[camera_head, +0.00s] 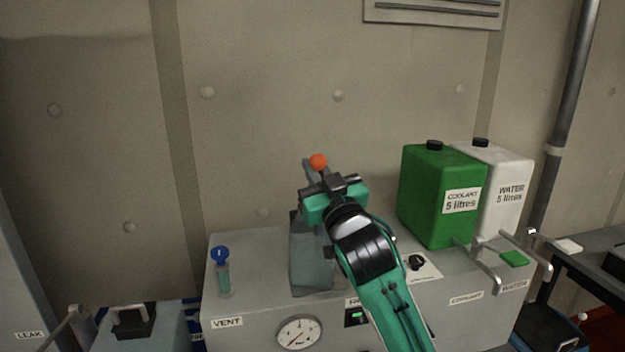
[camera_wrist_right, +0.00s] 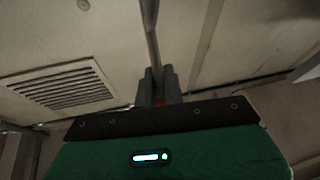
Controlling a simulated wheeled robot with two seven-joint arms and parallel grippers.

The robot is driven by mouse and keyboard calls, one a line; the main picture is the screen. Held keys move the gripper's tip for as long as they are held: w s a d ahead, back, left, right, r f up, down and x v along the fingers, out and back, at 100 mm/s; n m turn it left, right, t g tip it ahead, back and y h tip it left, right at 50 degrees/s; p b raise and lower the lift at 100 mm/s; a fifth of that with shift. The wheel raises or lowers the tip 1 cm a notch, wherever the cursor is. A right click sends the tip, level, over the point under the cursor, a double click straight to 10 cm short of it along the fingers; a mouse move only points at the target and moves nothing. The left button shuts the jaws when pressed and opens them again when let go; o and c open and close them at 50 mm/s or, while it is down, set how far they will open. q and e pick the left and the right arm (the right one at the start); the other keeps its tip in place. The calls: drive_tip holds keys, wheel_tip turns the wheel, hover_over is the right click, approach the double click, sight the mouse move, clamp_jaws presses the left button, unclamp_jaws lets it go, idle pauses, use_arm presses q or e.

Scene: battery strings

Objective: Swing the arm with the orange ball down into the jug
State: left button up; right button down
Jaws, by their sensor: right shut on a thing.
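The orange ball (camera_head: 318,161) sits at the top of a grey arm (camera_head: 309,170), which stands raised above the bench unit. My right gripper (camera_head: 324,180) is at the arm just below the ball and is shut on it. In the right wrist view, the gripper fingers (camera_wrist_right: 158,88) close around the grey arm (camera_wrist_right: 151,35), with a bit of orange between them. A grey, see-through, box-shaped vessel (camera_head: 312,265), which looks like the jug, stands on the unit below the gripper, partly hidden by my right arm. My left gripper is not in view.
The grey unit (camera_head: 260,245) carries a gauge (camera_head: 299,333) and a blue-topped vent tube (camera_head: 222,272). Green coolant (camera_head: 425,200) and white water (camera_head: 516,185) canisters stand right of my arm, with lever handles (camera_head: 485,270) in front. The wall is close behind.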

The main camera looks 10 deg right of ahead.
drive_tip(key=s+f+t+b, duration=0.1)
drive_tip(key=f+b, duration=0.1)
drive_tip(key=b, duration=0.1)
drive_tip(key=shift+s+n+y, duration=0.3)
drive_tip(key=shift+s+y, duration=0.05)
drive_tip(key=shift+y, duration=0.05)
drive_tip(key=shift+a, duration=0.1)
drive_tip(key=c, duration=1.7)
unclamp_jaws()
drive_tip(key=shift+c, duration=0.2)
drive_tip(key=shift+o, duration=1.1)
drive_tip(key=shift+s+r, duration=0.1)
drive_tip(key=b+v, duration=0.5)
drive_tip(key=v, duration=0.9)
